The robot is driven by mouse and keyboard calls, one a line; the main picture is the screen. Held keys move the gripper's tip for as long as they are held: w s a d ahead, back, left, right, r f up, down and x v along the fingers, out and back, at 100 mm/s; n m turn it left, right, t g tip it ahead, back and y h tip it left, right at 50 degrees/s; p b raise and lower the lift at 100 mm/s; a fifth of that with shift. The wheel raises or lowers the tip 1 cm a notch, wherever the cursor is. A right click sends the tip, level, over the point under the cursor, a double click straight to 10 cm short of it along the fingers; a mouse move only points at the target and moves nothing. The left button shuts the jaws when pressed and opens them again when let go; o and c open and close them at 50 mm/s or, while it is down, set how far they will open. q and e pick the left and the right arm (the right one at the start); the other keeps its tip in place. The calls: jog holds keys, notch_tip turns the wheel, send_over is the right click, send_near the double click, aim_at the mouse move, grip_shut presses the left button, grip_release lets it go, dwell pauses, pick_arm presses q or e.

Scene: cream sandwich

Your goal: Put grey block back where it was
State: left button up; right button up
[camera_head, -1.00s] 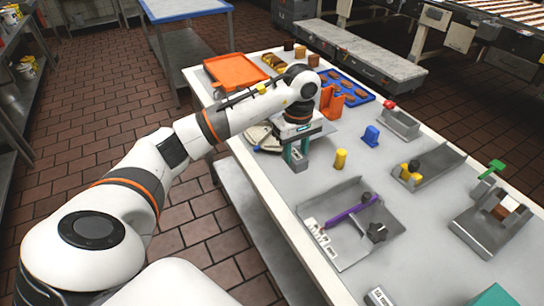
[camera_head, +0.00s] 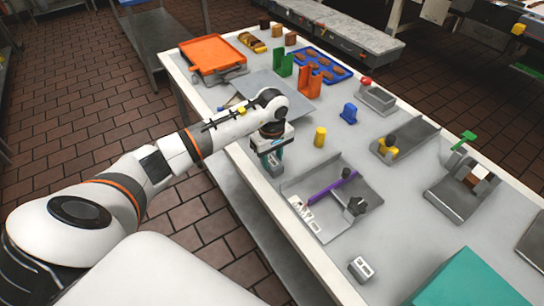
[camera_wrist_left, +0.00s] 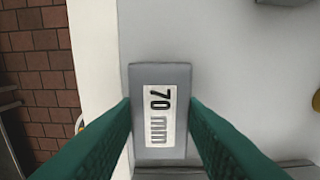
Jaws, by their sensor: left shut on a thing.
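My left gripper (camera_head: 273,163) is shut on a grey block (camera_head: 278,171), just off the back-left corner of a grey tray fixture (camera_head: 363,198). In the left wrist view, the grey block (camera_wrist_left: 160,77) stands between the two green fingers (camera_wrist_left: 160,118). It has a white label reading "70 mm" and lies over the table near its pale edge. I cannot tell whether its underside touches the table. A second small grey block (camera_head: 361,268) with a white label sits in front of the fixture. My right gripper is not in view.
The fixture holds a purple bar (camera_head: 335,188) and a black knob (camera_head: 356,206). A yellow cylinder (camera_head: 320,137) and a blue part (camera_head: 348,113) stand behind it. A teal box (camera_head: 470,280) is at the front right. Bare table (camera_head: 400,225) lies right of the fixture.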

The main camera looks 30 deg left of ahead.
aim_at(272, 160)
pick_arm(q)
jog(key=shift+f, duration=0.1)
jog(key=o, duration=0.6)
jog(key=shift+f, duration=0.1)
jog(key=shift+c, duration=0.2)
jog(key=o, duration=0.4)
jog(key=shift+o, duration=0.2)
jog(key=shift+r, duration=0.35)
notch_tip(272, 160, up, 12)
jog(key=b, duration=0.3)
jog(key=shift+f, duration=0.15)
jog(key=shift+s+f, duration=0.1)
